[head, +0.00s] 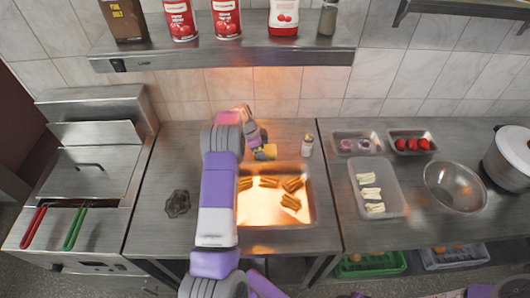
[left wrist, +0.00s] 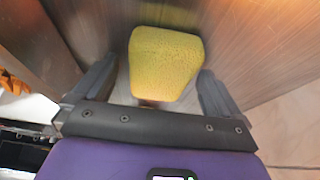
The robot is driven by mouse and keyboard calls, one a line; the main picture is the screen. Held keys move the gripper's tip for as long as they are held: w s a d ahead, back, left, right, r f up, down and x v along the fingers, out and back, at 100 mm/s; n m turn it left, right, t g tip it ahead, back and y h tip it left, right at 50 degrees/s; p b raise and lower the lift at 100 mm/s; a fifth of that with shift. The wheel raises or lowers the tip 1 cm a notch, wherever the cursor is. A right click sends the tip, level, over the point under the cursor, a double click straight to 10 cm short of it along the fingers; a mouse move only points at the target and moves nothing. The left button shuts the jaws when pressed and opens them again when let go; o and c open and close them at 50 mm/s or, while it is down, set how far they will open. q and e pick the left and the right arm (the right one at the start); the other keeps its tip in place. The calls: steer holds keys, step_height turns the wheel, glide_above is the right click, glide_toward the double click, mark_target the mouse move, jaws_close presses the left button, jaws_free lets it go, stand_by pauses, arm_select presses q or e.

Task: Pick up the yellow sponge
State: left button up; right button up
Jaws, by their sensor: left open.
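The yellow sponge (left wrist: 165,62) sits between the two dark fingers of my left gripper (left wrist: 156,82) in the left wrist view, with a visible gap to each finger. The gripper is open around it. In the head view the sponge (head: 268,152) shows only in part, just behind the lit tray, with my left gripper (head: 256,142) right at it. My left arm hides part of the counter there.
A lit tray (head: 275,221) with several browned food pieces lies in front of the sponge. A small shaker (head: 307,145) stands to its right. A dark scalloped dish (head: 177,203) lies left of my arm. A shelf (head: 225,57) with cans and bottles hangs above.

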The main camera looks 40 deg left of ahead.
arm_select(q)
steer(key=c, duration=1)
steer(key=shift+c, duration=0.2)
steer(key=shift+r+p, duration=0.35)
steer(key=shift+p, duration=0.35)
step_height(320, 180, up, 10)
steer(key=shift+b, duration=0.35)
